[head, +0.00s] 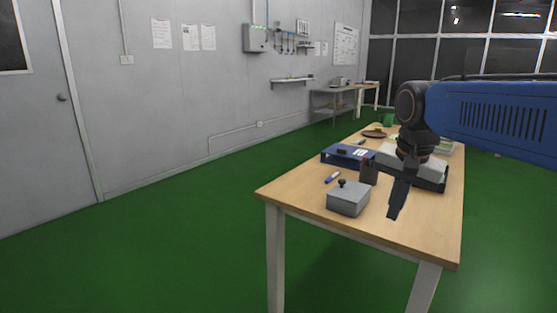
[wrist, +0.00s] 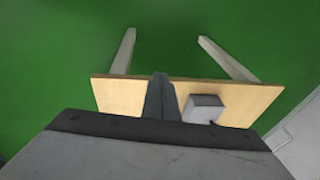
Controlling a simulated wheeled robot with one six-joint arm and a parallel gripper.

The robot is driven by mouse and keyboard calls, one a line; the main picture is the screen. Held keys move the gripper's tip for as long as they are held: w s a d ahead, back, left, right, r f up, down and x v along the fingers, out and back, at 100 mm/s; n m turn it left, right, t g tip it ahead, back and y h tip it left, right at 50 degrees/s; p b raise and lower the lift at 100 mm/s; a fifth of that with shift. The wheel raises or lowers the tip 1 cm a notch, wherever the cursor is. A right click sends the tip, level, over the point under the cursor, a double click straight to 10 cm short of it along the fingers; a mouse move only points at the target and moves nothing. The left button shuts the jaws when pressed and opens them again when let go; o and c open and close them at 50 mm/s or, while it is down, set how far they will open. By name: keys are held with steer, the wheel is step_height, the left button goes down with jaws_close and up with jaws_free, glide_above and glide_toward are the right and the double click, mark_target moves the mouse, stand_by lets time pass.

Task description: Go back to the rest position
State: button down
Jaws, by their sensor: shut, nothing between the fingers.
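My gripper (head: 394,200) hangs below my blue arm at the right of the head view, above the near part of the wooden table (head: 410,228). Its fingers point down and are shut with nothing between them. In the wrist view my gripper (wrist: 160,82) shows as dark closed fingers over the table edge. A grey box with a black knob (head: 348,198) stands on the table to the left of my gripper, apart from it. The box also shows in the wrist view (wrist: 204,107), right of the fingers.
A blue marker (head: 332,178) lies behind the grey box. A blue tray (head: 345,156) and a dark tray with a light top (head: 430,180) stand farther back, with a green mug (head: 387,120) beyond. Green floor (head: 180,240) is open left of the table.

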steer(key=s+d+f+n+t, duration=0.2)
steer(key=s+f+n, duration=0.5)
steer(key=s+f, duration=0.8)
steer(key=s, duration=0.3)
steer(key=shift+d+f+n, duration=0.15)
steer(key=shift+f+n, duration=0.05)
steer(key=shift+n, duration=0.1)
